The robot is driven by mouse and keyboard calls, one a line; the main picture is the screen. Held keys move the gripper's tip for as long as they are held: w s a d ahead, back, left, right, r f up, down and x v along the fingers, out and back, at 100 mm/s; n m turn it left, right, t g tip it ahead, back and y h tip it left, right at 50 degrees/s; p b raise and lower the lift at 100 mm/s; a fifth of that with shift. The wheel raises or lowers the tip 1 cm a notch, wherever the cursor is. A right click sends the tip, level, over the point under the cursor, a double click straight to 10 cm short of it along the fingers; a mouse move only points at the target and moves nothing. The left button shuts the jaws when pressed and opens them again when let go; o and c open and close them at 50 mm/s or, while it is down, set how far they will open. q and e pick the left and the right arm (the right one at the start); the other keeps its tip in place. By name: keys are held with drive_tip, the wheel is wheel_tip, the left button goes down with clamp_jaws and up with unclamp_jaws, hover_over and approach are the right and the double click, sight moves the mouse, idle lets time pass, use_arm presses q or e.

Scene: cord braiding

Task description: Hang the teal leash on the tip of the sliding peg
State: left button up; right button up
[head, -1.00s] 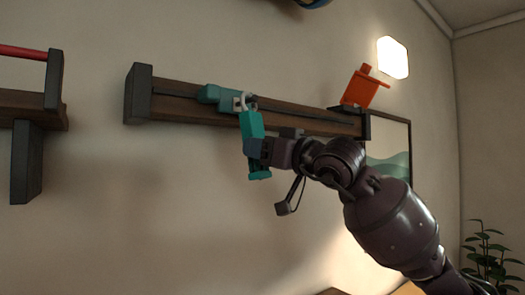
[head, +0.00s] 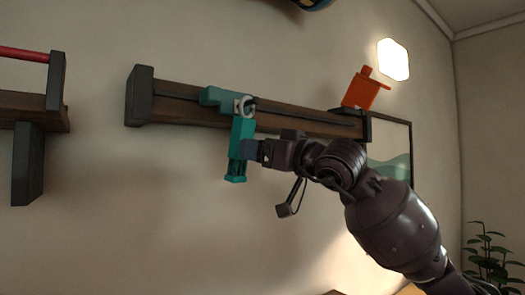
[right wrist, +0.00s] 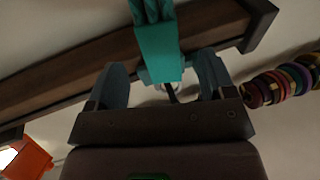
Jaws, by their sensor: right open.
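The teal leash (head: 242,138) hangs almost upright below the wooden rail in the head view. Its pale ring (head: 245,107) is at the right end of the teal sliding peg (head: 222,97) and appears to be around its tip. My right gripper (head: 246,149) is open beside the leash body. In the right wrist view, the leash's teal block (right wrist: 158,55) lies between the two spread fingers of the gripper (right wrist: 163,80), with gaps on both sides. The ring is mostly hidden there. My left gripper is not in view.
The wooden rail (head: 290,120) runs along the wall, with a dark end block (head: 140,94) at left. An orange piece (head: 364,90) stands at its right end. A shelf (head: 30,112) is at far left. Several coloured rings (right wrist: 282,82) show in the right wrist view.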

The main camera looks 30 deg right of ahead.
drive_tip(key=b+v, duration=0.2)
drive_tip(key=v, duration=0.8)
drive_tip(key=shift+s+d, duration=0.15)
drive_tip(key=shift+s, duration=0.2)
